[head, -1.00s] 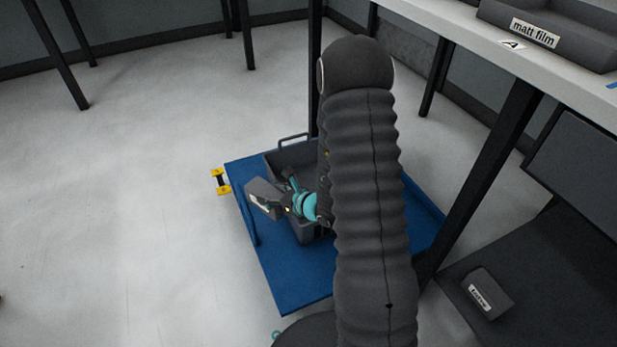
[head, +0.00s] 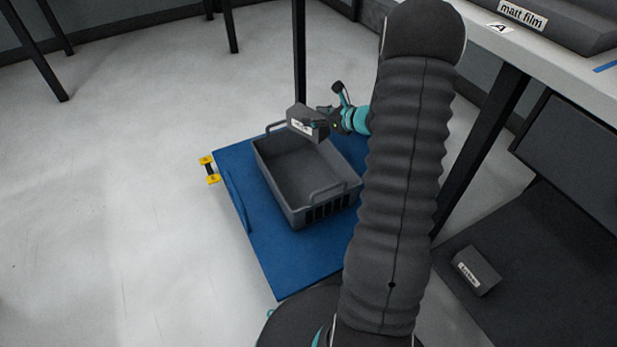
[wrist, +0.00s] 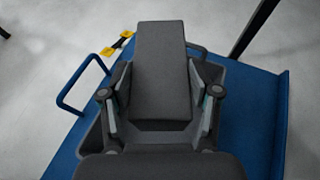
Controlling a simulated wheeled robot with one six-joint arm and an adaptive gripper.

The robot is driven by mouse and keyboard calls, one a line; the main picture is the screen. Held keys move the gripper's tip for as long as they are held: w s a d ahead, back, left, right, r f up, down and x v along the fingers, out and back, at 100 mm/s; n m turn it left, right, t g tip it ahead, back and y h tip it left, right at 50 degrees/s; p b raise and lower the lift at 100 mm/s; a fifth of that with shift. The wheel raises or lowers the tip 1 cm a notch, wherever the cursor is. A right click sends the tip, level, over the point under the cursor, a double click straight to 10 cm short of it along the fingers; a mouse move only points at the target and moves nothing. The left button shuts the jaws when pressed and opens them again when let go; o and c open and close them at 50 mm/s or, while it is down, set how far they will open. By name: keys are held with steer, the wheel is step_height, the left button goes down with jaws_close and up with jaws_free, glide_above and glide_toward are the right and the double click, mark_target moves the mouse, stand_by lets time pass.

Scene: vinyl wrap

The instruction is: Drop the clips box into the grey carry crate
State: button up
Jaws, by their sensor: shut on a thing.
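The clips box (head: 303,123) is a dark grey box with a white label, too small to read here. My gripper (head: 323,123) is shut on it, and it shows between the two fingers in the wrist view (wrist: 160,75). The grey carry crate (head: 268,163) is open at the top and looks empty in the part I see. It stands on a blue platform (head: 287,262). The box is held above the crate, over its far end in the head view. In the wrist view the crate (wrist: 236,78) shows partly behind the box and my gripper.
A dark table leg (head: 299,60) rises behind the crate. A bench with a "matt film" bin (head: 540,25) is at upper right. Another labelled grey box (head: 475,270) lies on a dark surface at lower right. The floor at left is clear.

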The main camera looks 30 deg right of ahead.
steer(key=shift+f+b, duration=1.45)
steer(key=shift+f, duration=1.3)
steer(key=o, duration=1.6)
steer(key=v, duration=1.2)
steer(key=shift+d+f, duration=0.1)
